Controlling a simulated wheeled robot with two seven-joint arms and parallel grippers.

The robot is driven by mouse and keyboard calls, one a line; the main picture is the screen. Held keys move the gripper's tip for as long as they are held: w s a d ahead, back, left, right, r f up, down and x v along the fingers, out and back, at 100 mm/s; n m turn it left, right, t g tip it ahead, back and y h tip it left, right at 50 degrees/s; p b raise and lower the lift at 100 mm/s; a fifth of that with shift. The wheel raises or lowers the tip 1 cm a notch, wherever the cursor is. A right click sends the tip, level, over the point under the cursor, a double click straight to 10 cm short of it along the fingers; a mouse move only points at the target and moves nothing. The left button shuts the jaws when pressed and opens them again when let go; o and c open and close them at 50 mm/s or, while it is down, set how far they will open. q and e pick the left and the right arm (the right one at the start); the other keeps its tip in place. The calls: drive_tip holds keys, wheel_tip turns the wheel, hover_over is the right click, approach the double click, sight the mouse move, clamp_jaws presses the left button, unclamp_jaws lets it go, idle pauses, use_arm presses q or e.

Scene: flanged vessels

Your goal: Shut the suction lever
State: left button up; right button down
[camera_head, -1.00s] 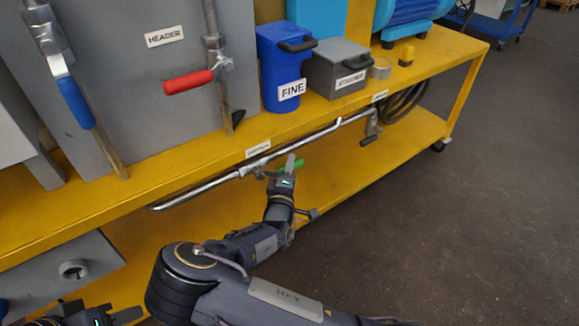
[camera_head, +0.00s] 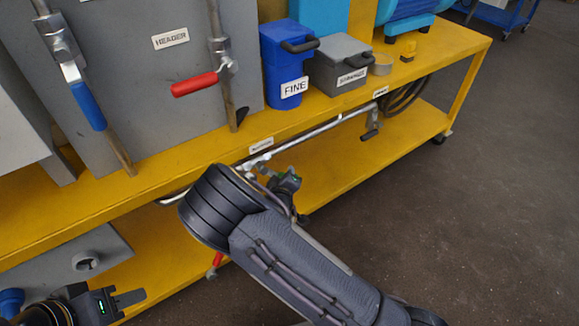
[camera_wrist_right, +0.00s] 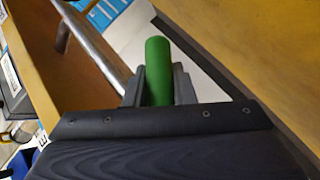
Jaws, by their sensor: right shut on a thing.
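The green lever handle (camera_wrist_right: 158,72) stands between the two fingers of my right gripper (camera_wrist_right: 159,84) in the right wrist view; the gripper is shut on it. In the head view my right gripper (camera_head: 287,180) is beside the steel pipe (camera_head: 320,131) under the bench's upper shelf, with only a bit of green showing. My own right arm hides much of the lever and its valve. A small white label (camera_head: 261,145), too blurred to read, is on the shelf edge above. My left gripper (camera_head: 130,298) is at the lower left, away from the lever; its finger gap is unclear.
The yellow bench (camera_head: 420,75) has a lower shelf under the pipe. Above are a red lever (camera_head: 195,84), a blue lever (camera_head: 88,105), a blue FINE box (camera_head: 287,65) and a grey box (camera_head: 338,65). The floor at right is clear.

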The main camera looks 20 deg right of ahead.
drive_tip(key=shift+s+a+f+m+g+y+p, duration=0.3)
drive_tip(key=shift+a+f+m+g+y, duration=0.4)
drive_tip(key=shift+m+y, duration=0.15)
drive_tip(key=shift+s+a+f+m+g+y+b, duration=0.3)
drive_tip(key=shift+a+m+g+y+b, duration=0.15)
drive_tip(key=shift+a+y, duration=0.4)
drive_tip(key=shift+s+a+f+m+g+y+b, duration=0.25)
drive_tip(key=shift+a+f+m+g+y+b, duration=0.25)
drive_tip(key=shift+a+y, duration=0.35)
drive_tip(key=shift+s+a+f+m+g+y+b, duration=0.15)
drive_tip(key=shift+s+a+m+g+y+b, duration=0.25)
drive_tip(key=shift+a+m+y, duration=0.45)
drive_tip(key=shift+n, duration=0.25)
drive_tip(key=c, duration=1.2)
unclamp_jaws()
drive_tip(key=shift+w, duration=0.1)
drive_tip(key=shift+c, duration=0.2)
drive_tip(key=shift+o, duration=0.2)
